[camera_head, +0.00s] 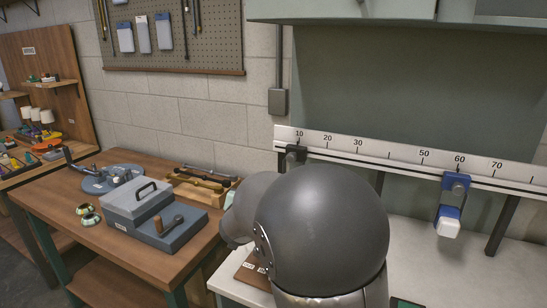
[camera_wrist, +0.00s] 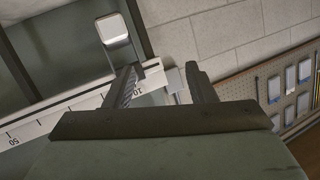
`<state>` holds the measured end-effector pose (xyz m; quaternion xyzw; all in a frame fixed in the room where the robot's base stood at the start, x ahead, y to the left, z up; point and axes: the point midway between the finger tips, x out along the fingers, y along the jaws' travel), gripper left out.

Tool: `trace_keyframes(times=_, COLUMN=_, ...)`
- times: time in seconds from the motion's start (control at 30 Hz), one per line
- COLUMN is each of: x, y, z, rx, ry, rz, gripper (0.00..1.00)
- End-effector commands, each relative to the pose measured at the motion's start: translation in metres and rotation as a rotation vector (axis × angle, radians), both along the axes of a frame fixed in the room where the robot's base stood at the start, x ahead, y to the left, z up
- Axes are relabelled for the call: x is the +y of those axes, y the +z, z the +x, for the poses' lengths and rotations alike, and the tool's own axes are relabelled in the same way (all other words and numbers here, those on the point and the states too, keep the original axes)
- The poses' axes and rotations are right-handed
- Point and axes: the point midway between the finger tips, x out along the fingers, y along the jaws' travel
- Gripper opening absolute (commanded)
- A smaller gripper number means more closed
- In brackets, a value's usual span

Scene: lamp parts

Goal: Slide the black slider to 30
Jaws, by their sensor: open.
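The black slider (camera_head: 291,156) sits on the white ruler rail (camera_head: 400,158) near the 10 mark in the head view. Its lower part is hidden behind my arm. The 30 mark lies to its right on the rail. In the wrist view my gripper (camera_wrist: 162,82) is open, with its two dark fingers apart near the 10 end of the rail. A dark-edged piece with a pale face (camera_wrist: 117,29) shows beyond the left finger and looks like the slider's handle. I cannot tell whether the fingers touch the slider. My gripper is hidden in the head view.
A blue slider (camera_head: 455,187) with a white end sits near 60 on the same rail. Below the rail is a pale worktop (camera_head: 440,260). To the left, a wooden table (camera_head: 120,255) holds a grey toolbox (camera_head: 138,202) and other parts.

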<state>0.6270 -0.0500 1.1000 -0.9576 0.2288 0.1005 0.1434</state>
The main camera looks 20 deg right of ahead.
Motion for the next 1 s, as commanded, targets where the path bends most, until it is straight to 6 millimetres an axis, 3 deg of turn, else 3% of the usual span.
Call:
trace_keyframes(times=0.1, x=-0.025, y=0.015, z=0.011, rx=-0.109, ry=-0.184, rz=-0.098, gripper=0.5)
trace_keyframes(times=0.2, x=-0.037, y=0.023, z=0.01, rx=-0.161, ry=-0.285, rz=-0.155, gripper=0.5)
trace_keyframes(times=0.47, x=-0.057, y=0.03, z=0.019, rx=-0.19, ry=-0.351, rz=-0.189, gripper=0.5)
trace_keyframes(times=1.0, x=-0.139, y=0.031, z=0.1, rx=-0.19, ry=-0.347, rz=-0.188, gripper=0.5)
